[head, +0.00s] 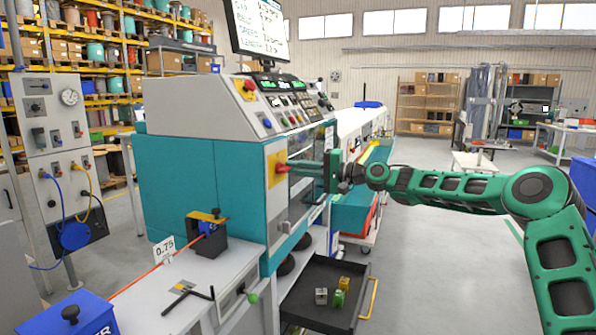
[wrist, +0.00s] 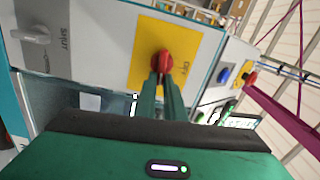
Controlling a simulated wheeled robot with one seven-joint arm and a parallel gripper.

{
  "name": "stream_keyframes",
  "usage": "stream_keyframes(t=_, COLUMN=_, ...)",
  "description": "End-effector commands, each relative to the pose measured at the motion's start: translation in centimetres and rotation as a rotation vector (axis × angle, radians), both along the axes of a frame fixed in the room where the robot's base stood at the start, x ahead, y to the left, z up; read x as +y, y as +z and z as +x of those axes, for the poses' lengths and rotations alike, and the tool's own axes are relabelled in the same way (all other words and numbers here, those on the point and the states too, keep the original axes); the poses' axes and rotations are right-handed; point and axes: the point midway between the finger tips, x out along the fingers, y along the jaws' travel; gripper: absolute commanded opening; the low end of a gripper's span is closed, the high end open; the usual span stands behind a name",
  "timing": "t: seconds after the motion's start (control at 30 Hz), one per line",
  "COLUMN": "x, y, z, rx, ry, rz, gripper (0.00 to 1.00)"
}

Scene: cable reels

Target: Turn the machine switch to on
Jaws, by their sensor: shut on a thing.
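The machine switch is a red knob (head: 282,168) on a yellow plate (head: 272,157) on the white front panel of the teal and white machine (head: 195,165). In the wrist view the red knob (wrist: 165,61) sits between my fingertips, with dark lettering that looks like "OFF" beside it on the yellow plate (wrist: 148,40). My gripper (head: 291,167) reaches in from the right and is shut on the knob. Its fingers (wrist: 164,79) hide part of the knob, so its exact angle is hard to read.
Another red knob on yellow (head: 248,86) sits higher on the sloped console. A grey knob (wrist: 34,36) labelled "SHUT" is at the wrist view's left. Below my gripper is a black tray (head: 310,312) with small blocks. A screen (head: 258,28) hangs above. The right floor is open.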

Motion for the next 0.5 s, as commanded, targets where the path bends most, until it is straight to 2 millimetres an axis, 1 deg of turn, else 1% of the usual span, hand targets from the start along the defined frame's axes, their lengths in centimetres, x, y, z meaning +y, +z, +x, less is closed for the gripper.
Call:
stream_keyframes(t=0.2, x=-0.04, y=-0.36, z=0.12, rx=0.083, ry=-0.003, rz=0.028, gripper=0.0)
stream_keyframes(t=0.5, x=-0.05, y=-0.51, z=0.14, rx=0.121, ry=-0.003, rz=0.04, gripper=0.0)
